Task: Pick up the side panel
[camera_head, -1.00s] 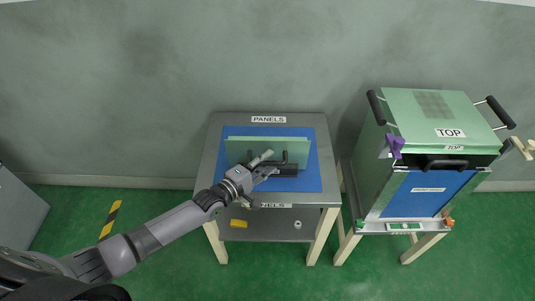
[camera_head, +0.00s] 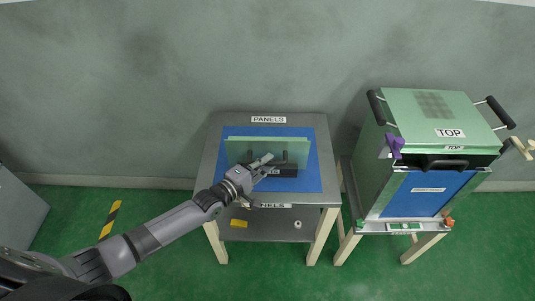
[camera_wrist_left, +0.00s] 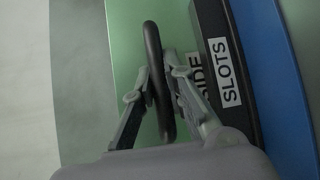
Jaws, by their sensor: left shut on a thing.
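The side panel (camera_head: 297,146) is a pale green sheet standing upright at a dark slotted block on the panels table. It carries black handles on its front face. My left gripper (camera_head: 264,163) reaches in from the lower left to the front of the panel. In the left wrist view, my left gripper's fingers (camera_wrist_left: 160,88) lie on both sides of a black handle (camera_wrist_left: 154,65) on the green panel (camera_wrist_left: 127,35) and are shut on it. The dark block (camera_wrist_left: 240,70) beside it reads "SIDE SLOTS". My right gripper is not in view.
The grey panels table (camera_head: 214,158) has a blue mat (camera_head: 310,183) and a lower shelf with a yellow item (camera_head: 239,223). A green box (camera_head: 402,115) marked "TOP" stands on a separate stand to the right. A wall is close behind.

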